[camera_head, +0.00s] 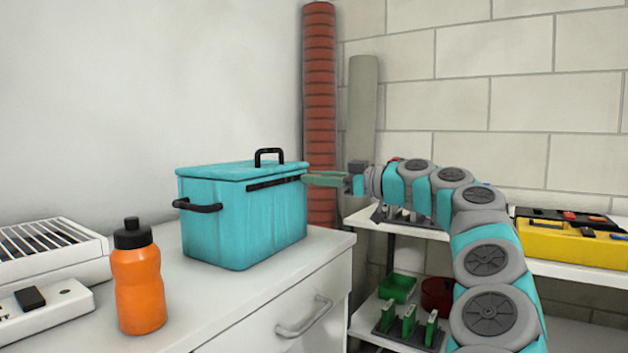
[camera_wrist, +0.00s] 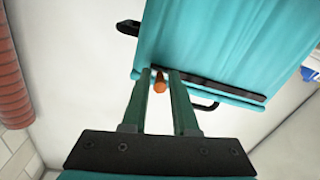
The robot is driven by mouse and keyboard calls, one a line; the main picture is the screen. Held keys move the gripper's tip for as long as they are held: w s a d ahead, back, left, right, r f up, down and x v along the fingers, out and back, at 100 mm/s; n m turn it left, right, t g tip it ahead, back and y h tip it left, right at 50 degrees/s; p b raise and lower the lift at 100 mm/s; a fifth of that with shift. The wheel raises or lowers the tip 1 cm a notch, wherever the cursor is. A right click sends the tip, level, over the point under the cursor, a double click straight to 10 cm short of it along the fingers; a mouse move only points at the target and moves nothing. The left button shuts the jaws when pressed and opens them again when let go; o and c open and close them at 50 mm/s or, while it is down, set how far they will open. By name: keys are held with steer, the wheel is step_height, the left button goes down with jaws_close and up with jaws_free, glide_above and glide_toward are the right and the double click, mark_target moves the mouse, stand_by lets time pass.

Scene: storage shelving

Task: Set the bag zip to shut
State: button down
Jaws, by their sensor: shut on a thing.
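The bag (camera_head: 245,225) is a teal box-shaped bag with a lid and black handles, standing upright on the white counter. A black zip strip (camera_head: 272,184) runs along its front just under the lid; it also shows in the wrist view (camera_wrist: 225,85). My gripper (camera_head: 308,178) reaches in from the right, its green fingers at the right end of the strip. In the wrist view my gripper (camera_wrist: 160,80) is shut on a small orange zip pull (camera_wrist: 160,86) between its fingertips, close to one end of the strip. The head view hides the pull.
An orange bottle (camera_head: 138,280) stands on the counter (camera_head: 225,295) in front of the bag. A white slatted rack (camera_head: 50,248) and a power strip (camera_head: 40,308) are at left. Right of the counter are shelves with a yellow toolbox (camera_head: 570,243) and green parts (camera_head: 397,288).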

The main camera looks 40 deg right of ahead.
steer(key=shift+d, duration=0.15)
steer(key=c, duration=0.9)
jaws_free()
steer(key=v, duration=0.7)
steer(key=shift+s+d, duration=0.2)
steer(key=shift+s, duration=0.1)
